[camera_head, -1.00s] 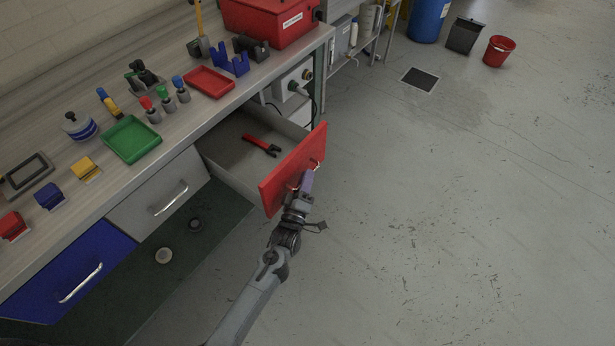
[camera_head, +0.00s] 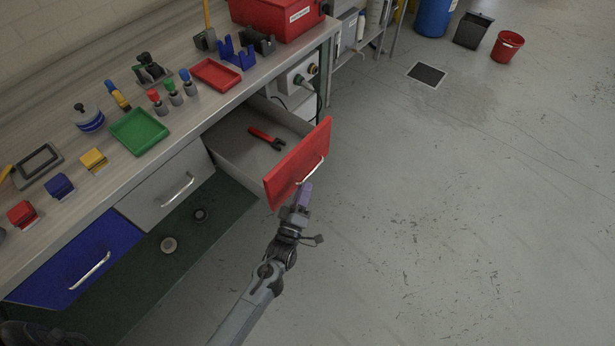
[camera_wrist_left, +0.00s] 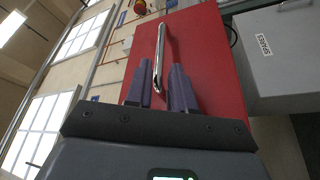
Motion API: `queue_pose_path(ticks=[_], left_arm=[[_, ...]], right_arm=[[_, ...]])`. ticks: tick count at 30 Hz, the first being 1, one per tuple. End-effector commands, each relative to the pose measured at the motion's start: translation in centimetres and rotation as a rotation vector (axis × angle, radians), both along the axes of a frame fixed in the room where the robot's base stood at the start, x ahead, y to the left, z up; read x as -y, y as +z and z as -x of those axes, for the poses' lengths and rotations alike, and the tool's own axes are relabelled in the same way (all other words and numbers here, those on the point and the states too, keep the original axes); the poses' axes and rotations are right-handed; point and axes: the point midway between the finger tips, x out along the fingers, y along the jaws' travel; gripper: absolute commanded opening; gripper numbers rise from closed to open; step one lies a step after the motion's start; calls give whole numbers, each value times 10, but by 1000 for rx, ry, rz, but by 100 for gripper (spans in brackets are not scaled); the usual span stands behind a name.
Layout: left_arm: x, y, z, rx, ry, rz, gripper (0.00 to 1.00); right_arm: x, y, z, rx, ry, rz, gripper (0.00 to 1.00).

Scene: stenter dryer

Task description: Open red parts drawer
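The red parts drawer (camera_head: 290,172) stands pulled out from the bench in the head view, with its grey inside showing. A red wrench with a dark end (camera_head: 266,138) lies in it. Its silver bar handle (camera_head: 311,169) is on the red front; the handle (camera_wrist_left: 159,50) and red front (camera_wrist_left: 205,55) also fill the middle of the left wrist view. My left gripper (camera_head: 307,188) is just in front of the handle. Its two purple fingers (camera_wrist_left: 160,80) are apart, with the near part of the handle showing between them; contact is not clear. My right gripper is not in view.
Left of the red drawer are a closed grey drawer (camera_head: 160,190) and a blue drawer (camera_head: 75,262). The bench top holds a green tray (camera_head: 139,132), a red tray (camera_head: 216,75) and a red toolbox (camera_head: 277,18). The floor (camera_head: 450,200) to the right is clear.

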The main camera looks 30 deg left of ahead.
Motion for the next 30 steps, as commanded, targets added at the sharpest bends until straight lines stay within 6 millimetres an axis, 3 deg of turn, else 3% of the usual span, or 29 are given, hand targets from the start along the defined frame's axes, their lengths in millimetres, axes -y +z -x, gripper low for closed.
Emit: queue_pose_path(ticks=[3,9,26,30], left_arm=[[4,-3,20,-1,1,0,23],[7,-8,40,0,0,0,23],[8,-10,46,1,1,0,23],[6,-16,55,-20,0,-5,23]], right_arm=[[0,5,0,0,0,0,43],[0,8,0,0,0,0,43],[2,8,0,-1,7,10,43],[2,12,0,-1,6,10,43]])
